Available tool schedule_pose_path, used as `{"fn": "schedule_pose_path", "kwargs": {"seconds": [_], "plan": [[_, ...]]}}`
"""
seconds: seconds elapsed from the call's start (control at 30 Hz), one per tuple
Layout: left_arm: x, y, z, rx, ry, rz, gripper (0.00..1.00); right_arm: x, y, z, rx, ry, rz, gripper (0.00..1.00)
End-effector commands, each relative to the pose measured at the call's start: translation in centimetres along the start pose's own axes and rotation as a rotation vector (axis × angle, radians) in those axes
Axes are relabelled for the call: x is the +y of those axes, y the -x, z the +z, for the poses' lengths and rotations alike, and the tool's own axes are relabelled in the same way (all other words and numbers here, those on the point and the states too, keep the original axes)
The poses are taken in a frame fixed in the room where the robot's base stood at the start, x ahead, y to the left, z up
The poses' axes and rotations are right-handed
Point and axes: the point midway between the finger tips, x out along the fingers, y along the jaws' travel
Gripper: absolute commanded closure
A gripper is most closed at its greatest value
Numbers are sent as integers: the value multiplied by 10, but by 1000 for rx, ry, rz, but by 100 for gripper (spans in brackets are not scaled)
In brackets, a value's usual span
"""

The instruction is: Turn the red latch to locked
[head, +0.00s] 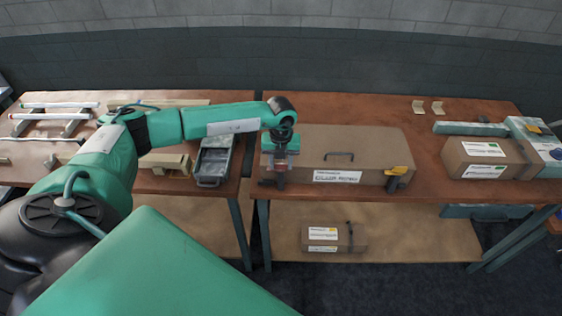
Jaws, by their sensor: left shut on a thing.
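A brown case (345,147) with a dark handle (339,155) and a white label (337,176) lies on the right-hand table. A yellow latch (399,171) sits on the right part of its front face. My left gripper (281,172) points down at the left end of the case front. It is shut on what seems to be the red latch, which is mostly hidden by the fingers, so its angle cannot be told. My right gripper is not in view.
Cardboard boxes (484,158) stand at the right of the table (437,147). A grey metal tray (212,160) and glass tubes on racks (57,116) lie on the left table. A smaller brown case (333,238) is on the lower shelf (412,240).

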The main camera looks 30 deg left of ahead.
Motion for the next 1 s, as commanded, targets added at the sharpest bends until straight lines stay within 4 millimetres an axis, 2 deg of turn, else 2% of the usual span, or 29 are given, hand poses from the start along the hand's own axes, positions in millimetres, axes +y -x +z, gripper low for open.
{"fn": "schedule_pose_path", "kwargs": {"seconds": [0.37, 1.0], "plan": [[0, -4, 1, -3, -168, -1, 83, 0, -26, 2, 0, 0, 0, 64], [0, -4, 1, -5, -766, -1, 83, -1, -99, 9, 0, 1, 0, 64]]}}
